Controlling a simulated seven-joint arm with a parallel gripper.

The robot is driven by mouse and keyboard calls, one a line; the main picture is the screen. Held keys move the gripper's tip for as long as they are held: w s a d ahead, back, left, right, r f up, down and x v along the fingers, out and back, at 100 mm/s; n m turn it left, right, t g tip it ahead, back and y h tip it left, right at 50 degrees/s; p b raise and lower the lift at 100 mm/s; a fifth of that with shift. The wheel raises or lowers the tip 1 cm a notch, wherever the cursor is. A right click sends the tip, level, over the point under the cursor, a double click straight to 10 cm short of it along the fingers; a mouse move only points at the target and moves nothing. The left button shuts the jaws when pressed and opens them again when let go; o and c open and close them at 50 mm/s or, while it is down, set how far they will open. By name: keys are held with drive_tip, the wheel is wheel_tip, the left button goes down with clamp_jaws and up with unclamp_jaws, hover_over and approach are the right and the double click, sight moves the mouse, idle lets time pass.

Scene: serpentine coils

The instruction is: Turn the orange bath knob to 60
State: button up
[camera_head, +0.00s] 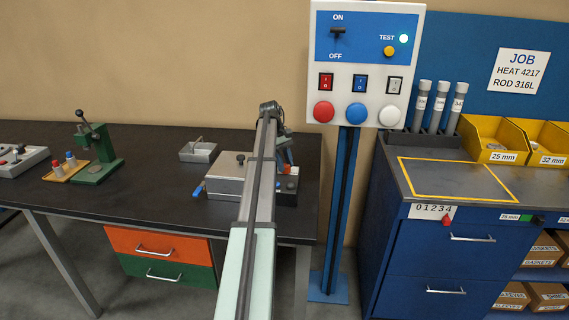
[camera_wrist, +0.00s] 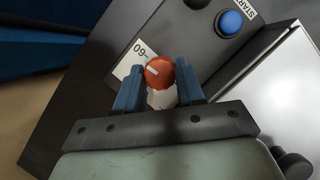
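The orange bath knob (camera_wrist: 159,72) shows in the wrist view, round with a short white pointer line on its face. A white label with a mark that reads 60, upside down in this view (camera_wrist: 138,50), lies beside it at the upper left. My gripper (camera_wrist: 158,70) has its two blue fingers on either side of the knob. Its fingertips are very close to the knob's sides; I cannot tell whether they touch it. Part of the dial below the knob is hidden by the fingers.
A blue START button (camera_wrist: 230,22) is close to the knob. The grey bath unit (camera_head: 226,166) stands on the dark bench (camera_head: 150,205), with a small grey box (camera_head: 198,152) and a green press (camera_head: 97,150) further left. A control panel (camera_head: 366,65) stands on a blue post at right.

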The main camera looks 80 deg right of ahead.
drive_tip(key=o, duration=0.4)
drive_tip(key=shift+o, duration=0.2)
drive_tip(key=n, duration=0.2)
drive_tip(key=n+h, duration=0.1)
drive_tip(key=n, duration=0.1)
drive_tip(key=n+h, duration=0.1)
drive_tip(key=n, duration=0.1)
drive_tip(key=shift+a+g, duration=0.3)
drive_tip(key=shift+g, duration=0.1)
drive_tip(key=n+h, duration=0.2)
drive_tip(key=n, duration=0.3)
drive_tip(key=shift+a+n, duration=0.15)
drive_tip(key=shift+n, duration=0.25)
drive_tip(key=n+t+h, duration=0.1)
drive_tip(key=n+h, duration=0.1)
drive_tip(key=n, duration=0.3)
drive_tip(key=shift+s, duration=0.1)
drive_tip(key=v, duration=1.4)
drive_tip(key=w+a+m+t, duration=0.1)
drive_tip(key=w+a, duration=0.1)
drive_tip(key=w, duration=0.8)
drive_tip(key=w+a+m+t+h, duration=0.1)
drive_tip(key=w+a+m+t, duration=0.1)
drive_tip(key=w, duration=0.9)
drive_tip(key=shift+w+a+h, duration=0.3)
